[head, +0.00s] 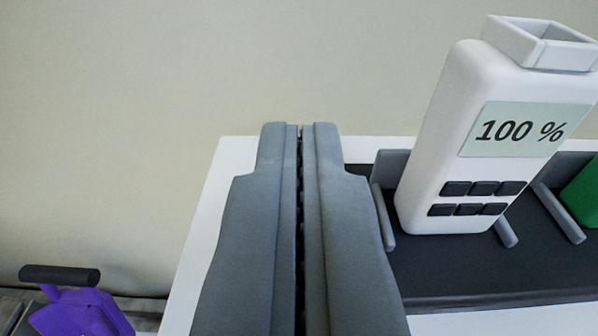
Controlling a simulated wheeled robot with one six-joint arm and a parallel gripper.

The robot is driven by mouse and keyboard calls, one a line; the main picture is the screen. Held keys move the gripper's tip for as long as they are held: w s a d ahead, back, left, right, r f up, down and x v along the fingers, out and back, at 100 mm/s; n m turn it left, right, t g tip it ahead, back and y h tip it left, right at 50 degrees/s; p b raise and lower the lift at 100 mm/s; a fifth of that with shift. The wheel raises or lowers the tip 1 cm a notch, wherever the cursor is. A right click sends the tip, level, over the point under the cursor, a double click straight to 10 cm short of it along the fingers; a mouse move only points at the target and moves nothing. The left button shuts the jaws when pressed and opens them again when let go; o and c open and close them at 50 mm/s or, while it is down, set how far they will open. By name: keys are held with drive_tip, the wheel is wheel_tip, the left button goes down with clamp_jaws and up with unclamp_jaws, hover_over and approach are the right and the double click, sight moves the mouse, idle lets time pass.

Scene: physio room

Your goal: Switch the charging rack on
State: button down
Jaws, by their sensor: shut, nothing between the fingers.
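My gripper (300,128) is shut and empty, in the middle of the head view, pointing away toward the wall. The charging rack (440,270) is a dark tray with grey dividers on a white surface, to the right of my gripper. A white device (440,140) with a screen reading "100 %" and several dark buttons stands in the rack, tilted in the picture. My gripper covers the part of the white surface left of the rack. I see no switch on the rack; anything behind my fingers is hidden.
A green thing (583,195) is partly visible in the rack at the right edge. The white surface (205,225) shows a bare strip left of my gripper. A purple object with a dark handle (75,300) is at the lower left. A plain wall (130,100) stands behind.

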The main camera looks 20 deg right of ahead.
drive_tip(key=shift+x, duration=1.2)
drive_tip(key=shift+w+d+f, duration=0.1)
drive_tip(key=shift+w+f, duration=0.1)
drive_tip(key=shift+f, duration=1.8)
